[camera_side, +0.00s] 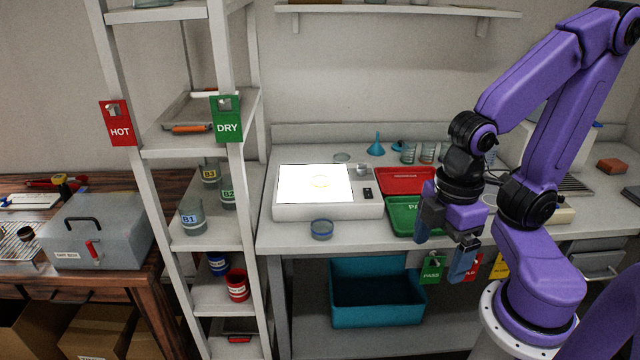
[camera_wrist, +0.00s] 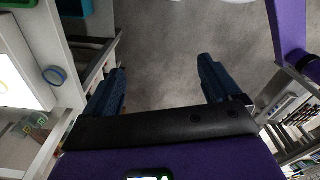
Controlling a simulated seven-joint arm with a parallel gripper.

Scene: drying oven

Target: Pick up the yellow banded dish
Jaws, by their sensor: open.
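A dish with a thin yellow band (camera_side: 320,182) lies on the bright lit panel of a white box (camera_side: 330,211) on the bench. It looks pale against the glow, and its wall is hard to make out. My gripper (camera_side: 443,250) is open and empty, pointing down in front of the bench edge, well to the right of the dish. In the wrist view my gripper (camera_wrist: 162,72) has its two dark blue fingers wide apart with only grey floor between them. The lit panel (camera_wrist: 10,80) shows at the left edge there; I cannot make out the yellow banded dish on it.
A blue banded dish (camera_side: 321,229) stands in front of the lit box and also shows in the wrist view (camera_wrist: 55,75). Red (camera_side: 407,178) and green (camera_side: 403,207) trays lie right of the box. A shelf rack (camera_side: 228,180) stands left. A teal bin (camera_side: 376,310) sits below.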

